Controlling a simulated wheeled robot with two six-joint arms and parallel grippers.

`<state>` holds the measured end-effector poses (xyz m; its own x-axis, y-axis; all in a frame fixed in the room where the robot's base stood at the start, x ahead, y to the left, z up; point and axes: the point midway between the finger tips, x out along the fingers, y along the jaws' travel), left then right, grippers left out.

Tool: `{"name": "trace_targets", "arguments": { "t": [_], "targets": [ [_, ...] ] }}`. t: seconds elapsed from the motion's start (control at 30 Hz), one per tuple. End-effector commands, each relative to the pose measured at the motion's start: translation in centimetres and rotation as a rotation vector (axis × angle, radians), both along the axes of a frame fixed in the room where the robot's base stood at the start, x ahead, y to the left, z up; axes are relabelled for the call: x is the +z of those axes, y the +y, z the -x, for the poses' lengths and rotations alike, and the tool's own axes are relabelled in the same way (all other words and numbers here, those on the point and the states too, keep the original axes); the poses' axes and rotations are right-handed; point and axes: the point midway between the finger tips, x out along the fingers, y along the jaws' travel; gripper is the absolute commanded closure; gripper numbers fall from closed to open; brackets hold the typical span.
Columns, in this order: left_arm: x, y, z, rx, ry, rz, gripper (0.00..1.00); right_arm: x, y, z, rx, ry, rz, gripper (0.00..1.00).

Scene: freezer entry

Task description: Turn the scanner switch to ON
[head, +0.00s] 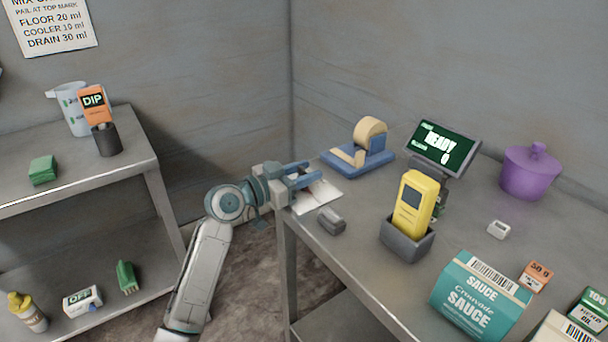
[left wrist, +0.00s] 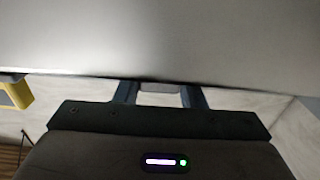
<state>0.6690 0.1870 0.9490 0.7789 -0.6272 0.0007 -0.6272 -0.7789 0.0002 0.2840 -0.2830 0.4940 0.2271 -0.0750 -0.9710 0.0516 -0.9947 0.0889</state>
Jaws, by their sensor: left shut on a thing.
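The yellow scanner (head: 415,203) stands upright, leaning slightly, in a dark grey cradle (head: 407,243) on the right-hand table. It has a dark screen on its front; I cannot make out a switch or its setting. My left gripper (head: 314,174) is at the table's left edge, left of the scanner and apart from it. It is shut on what looks like a white card (head: 320,195); the exact grip is hard to see. In the left wrist view a broad pale surface hides the fingertips (left wrist: 158,92). A yellow thing, probably the scanner, shows at the left edge. My right gripper is not in view.
A tape dispenser (head: 360,152) stands behind my left gripper, and a small grey block (head: 331,221) lies in front. A shelf (head: 80,178) stands left.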

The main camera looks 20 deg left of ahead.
Motion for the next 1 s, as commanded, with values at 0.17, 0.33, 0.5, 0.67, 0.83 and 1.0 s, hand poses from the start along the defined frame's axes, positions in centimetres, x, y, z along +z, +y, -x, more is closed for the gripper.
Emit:
{"name": "trace_targets", "arguments": {
  "t": [0.17, 0.33, 0.5, 0.67, 0.83, 1.0],
  "targets": [
    [0.1, 0.0, 0.0, 0.000, 0.000, 0.000, 0.86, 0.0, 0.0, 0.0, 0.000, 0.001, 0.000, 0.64],
    [0.0, 0.0, 0.0, 0.000, 0.000, 0.000, 0.42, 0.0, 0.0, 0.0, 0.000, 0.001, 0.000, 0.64],
    [0.0, 0.0, 0.0, 0.000, 0.000, 0.000, 0.42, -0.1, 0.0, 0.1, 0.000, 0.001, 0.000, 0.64],
    [-0.1, 0.4, 0.4, 0.002, -0.001, -0.003, 0.42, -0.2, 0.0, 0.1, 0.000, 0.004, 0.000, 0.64],
    [-0.3, 1.8, 2.2, 0.002, 0.000, -0.006, 0.42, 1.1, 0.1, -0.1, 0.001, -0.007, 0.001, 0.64],
    [-0.3, 3.7, 4.5, 0.001, 0.002, -0.008, 0.42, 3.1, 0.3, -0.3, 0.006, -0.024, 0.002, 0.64]
  ]
}}
